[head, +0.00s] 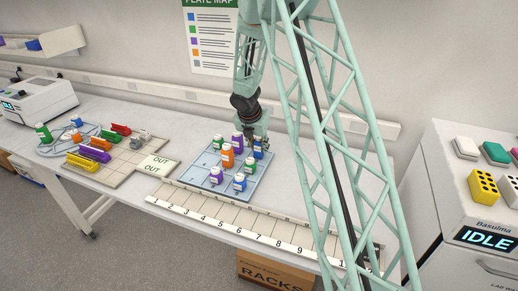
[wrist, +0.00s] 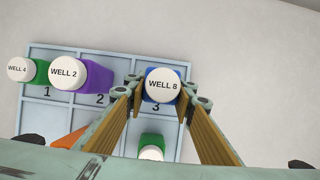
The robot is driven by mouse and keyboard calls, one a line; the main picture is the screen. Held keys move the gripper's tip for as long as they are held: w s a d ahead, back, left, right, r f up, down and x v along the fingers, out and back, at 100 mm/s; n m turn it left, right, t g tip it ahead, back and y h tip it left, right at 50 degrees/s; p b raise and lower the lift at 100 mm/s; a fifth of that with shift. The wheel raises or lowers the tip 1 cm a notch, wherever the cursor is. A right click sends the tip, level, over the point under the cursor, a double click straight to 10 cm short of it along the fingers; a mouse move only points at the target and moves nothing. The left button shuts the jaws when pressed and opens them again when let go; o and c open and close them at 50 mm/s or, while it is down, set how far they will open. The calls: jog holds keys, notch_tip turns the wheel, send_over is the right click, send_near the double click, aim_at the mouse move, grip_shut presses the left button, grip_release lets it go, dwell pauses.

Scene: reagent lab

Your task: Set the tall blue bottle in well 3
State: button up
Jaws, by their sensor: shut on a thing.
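A blue bottle (head: 258,151) stands at the far right of the pale blue tray in the head view. In the wrist view the blue bottle (wrist: 163,88) has a white cap reading "WELL 8" and is over the tray compartment marked 3. My gripper (wrist: 163,96) is shut on it, a finger on each side. My gripper also shows in the head view (head: 262,139), partly hidden by the arm. I cannot tell whether the bottle's base touches the tray (head: 200,172). A shorter blue bottle (head: 239,183) stands at the tray's near side.
Purple (head: 238,142), orange (head: 228,157) and several green and purple bottles stand close by on the tray. A numbered strip (head: 215,219) runs along the bench front. Coloured racks (head: 95,153) and an "OUT" card (head: 157,166) are to the left.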

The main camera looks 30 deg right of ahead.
jog(key=shift+f, duration=0.1)
jog(key=o, duration=0.8)
jog(key=shift+o, duration=0.2)
jog(key=p+v, duration=0.2)
jog(key=v, duration=1)
dwell(0.5)
